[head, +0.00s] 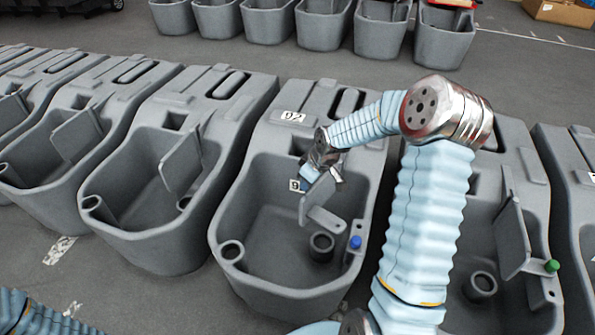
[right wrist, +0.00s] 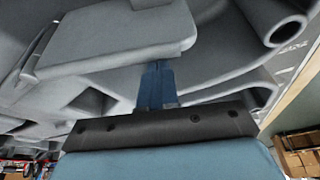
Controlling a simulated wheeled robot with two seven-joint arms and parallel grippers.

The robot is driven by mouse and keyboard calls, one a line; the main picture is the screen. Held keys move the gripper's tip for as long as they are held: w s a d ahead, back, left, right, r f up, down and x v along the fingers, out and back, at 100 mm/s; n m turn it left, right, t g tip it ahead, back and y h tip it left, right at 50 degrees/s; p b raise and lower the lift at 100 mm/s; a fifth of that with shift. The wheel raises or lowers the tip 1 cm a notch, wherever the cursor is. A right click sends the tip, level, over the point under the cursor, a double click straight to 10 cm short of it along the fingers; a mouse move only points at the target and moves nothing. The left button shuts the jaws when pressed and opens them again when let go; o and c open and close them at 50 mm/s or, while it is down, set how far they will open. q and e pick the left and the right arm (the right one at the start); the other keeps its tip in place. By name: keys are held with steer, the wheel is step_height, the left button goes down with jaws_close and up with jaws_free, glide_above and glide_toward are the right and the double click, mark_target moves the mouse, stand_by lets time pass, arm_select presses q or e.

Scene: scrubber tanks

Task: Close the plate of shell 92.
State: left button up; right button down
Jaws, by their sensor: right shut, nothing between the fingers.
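Shell 92 (head: 232,215) is a grey open tub in the middle of the head view, with a "92" label (head: 292,116) on its top. Its grey plate (head: 325,219) stands tilted up over the open basin, partly hidden behind my right gripper. My right gripper (head: 305,200) is shut and empty, reaching down into the shell beside the plate. In the right wrist view the blue fingers (right wrist: 157,86) are together, their tips close to the edge of the plate (right wrist: 120,32); I cannot tell whether they touch. My left gripper is out of view.
Inside the shell are a round tube (head: 321,246) and a blue knob (head: 355,242) at the right rim. Similar shells with raised plates stand close on both sides, one with a green knob (head: 552,266). Another row (head: 323,28) stands behind, across bare floor.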

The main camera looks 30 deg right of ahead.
steer(key=s, duration=0.1)
steer(key=s+d+n, duration=0.1)
steer(key=s, duration=0.1)
steer(key=shift+d+p, duration=0.15)
steer(key=shift+p, duration=0.25)
steer(key=shift+s+d, duration=0.35)
steer(key=shift+s, duration=0.2)
steer(key=shift+s+d, duration=0.3)
steer(key=shift+s, duration=0.25)
steer(key=shift+s+d+f, duration=0.1)
steer(key=shift+d, duration=0.05)
steer(key=w+a, duration=0.2)
steer(key=w, duration=0.1)
steer(key=shift+a+r, duration=0.3)
steer(key=shift+r, duration=0.1)
steer(key=w+v, duration=0.1)
steer(key=v, duration=0.9)
steer(key=shift+d, duration=0.3)
